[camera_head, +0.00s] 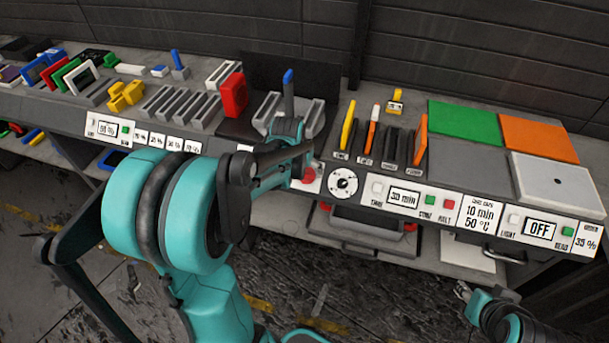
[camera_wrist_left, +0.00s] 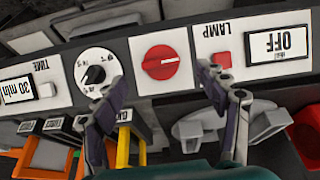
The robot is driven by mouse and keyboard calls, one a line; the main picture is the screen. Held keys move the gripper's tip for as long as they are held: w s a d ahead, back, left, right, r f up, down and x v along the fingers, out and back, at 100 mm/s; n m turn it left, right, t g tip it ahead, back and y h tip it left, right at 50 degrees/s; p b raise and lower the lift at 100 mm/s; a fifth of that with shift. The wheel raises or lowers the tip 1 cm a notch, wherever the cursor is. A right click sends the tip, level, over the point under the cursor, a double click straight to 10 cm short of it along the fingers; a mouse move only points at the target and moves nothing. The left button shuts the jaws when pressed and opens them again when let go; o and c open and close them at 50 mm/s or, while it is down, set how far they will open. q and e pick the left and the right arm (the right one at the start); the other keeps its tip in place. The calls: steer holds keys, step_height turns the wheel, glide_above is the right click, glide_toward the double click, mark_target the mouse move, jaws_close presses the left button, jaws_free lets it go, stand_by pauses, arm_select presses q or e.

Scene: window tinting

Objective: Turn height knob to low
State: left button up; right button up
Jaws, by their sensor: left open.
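A red knob (camera_head: 308,175) sits on the console's front panel; it also shows in the left wrist view (camera_wrist_left: 160,62) with its ridge lying nearly level across the picture. Beside it is a white dial with a black pointer knob (camera_head: 342,182), also in the left wrist view (camera_wrist_left: 95,73). I cannot read a height label on either. My left gripper (camera_head: 292,168) is open in front of the panel. In the left wrist view its fingers (camera_wrist_left: 158,80) stand either side of the red knob, apparently not touching it. My right gripper (camera_head: 463,290) is low at the right, away from the panel.
Buttons and displays reading 30 min (camera_head: 404,197) and OFF (camera_head: 540,229) line the panel. Upright coloured tools (camera_head: 348,125) stand behind the dial. A red block (camera_head: 233,95) and grey racks (camera_head: 190,108) are at left. Green and orange sheets (camera_head: 465,122) lie at right.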

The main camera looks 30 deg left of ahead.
mark_target(305, 176)
arm_select(q)
steer(key=b+x, duration=0.1)
steer(key=x, duration=0.4)
steer(key=shift+f+b, duration=0.2)
steer(key=shift+b, duration=0.15)
steer(key=c, duration=1.1)
